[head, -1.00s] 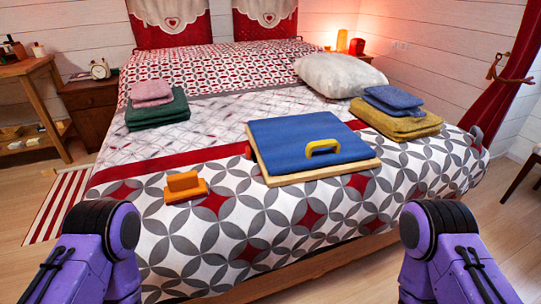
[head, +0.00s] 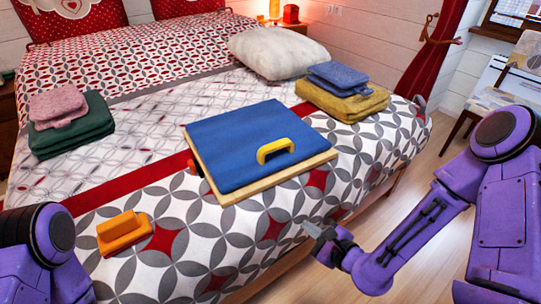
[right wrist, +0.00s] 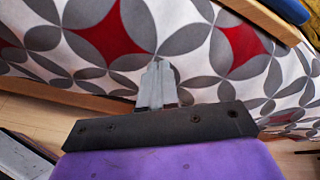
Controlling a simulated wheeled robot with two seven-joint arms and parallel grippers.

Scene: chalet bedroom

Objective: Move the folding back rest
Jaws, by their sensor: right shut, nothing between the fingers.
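The folding back rest (head: 235,135) lies flat on the bed. It has a blue padded top, a wooden base and a yellow handle (head: 276,150) on its near side. Its wooden edge (right wrist: 268,20) and a bit of blue show at the upper right of the right wrist view. My right gripper (head: 313,229) is shut and empty, in front of the bed's near side and short of the back rest. Its closed grey fingers show in the right wrist view (right wrist: 157,85) against the patterned cover. My left gripper is out of view; only part of my left arm shows.
An orange block-like object (head: 123,234) lies on the bed at the near left. Folded pink and green towels (head: 70,138) lie at the left. Folded blue and yellow towels (head: 345,103) and a white pillow (head: 278,52) lie beyond. A chair (head: 510,78) stands at the right.

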